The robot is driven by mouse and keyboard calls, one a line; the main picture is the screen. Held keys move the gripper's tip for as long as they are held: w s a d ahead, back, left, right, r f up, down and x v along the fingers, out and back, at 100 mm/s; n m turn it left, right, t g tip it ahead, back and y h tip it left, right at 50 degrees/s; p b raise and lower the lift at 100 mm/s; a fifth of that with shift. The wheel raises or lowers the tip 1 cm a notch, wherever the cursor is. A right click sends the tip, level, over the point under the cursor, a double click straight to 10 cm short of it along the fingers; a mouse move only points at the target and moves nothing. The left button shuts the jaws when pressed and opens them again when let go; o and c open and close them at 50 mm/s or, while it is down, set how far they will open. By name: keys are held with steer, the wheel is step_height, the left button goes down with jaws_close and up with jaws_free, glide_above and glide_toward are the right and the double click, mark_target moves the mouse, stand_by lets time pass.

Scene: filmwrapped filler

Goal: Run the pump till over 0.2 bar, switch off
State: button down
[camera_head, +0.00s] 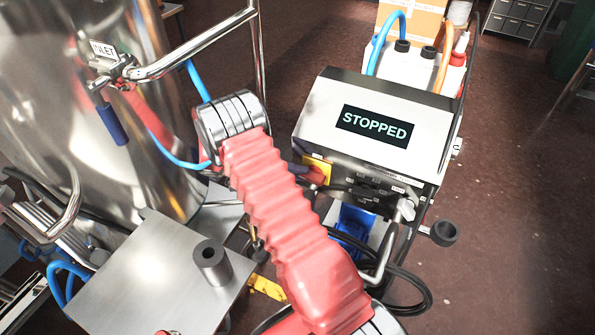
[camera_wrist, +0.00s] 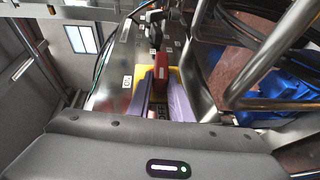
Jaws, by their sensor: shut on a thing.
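The pump's steel control box (camera_head: 330,105) stands right of centre in the head view, and its dark display (camera_head: 374,127) reads STOPPED. On its lower left front is a yellow plate (camera_head: 318,168), partly hidden by my gripper (camera_head: 300,174). In the wrist view a red switch handle (camera_wrist: 160,64) stands on the yellow plate (camera_wrist: 174,78). My gripper (camera_wrist: 160,97) is shut on this red handle, with one finger on each side. A blue motor, seemingly the pump's (camera_head: 352,228), sits below the box. No pressure reading shows.
A large steel tank (camera_head: 85,120) with an INLET valve (camera_head: 112,62) and blue hoses fills the left. A steel plate (camera_head: 150,270) with a short post (camera_head: 211,262) is at front left. Black cables (camera_head: 415,290) coil below the box. Floor at right is mostly clear.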

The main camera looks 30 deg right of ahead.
steer(key=shift+w+f+n+g+h, duration=0.1)
steer(key=shift+f+n+g+h, duration=0.2)
steer(key=shift+f+h, duration=0.15)
steer(key=c, duration=1.6)
jaws_free()
steer(key=shift+r, duration=0.2)
step_height(320, 180, up, 10)
steer(key=shift+f, duration=0.15)
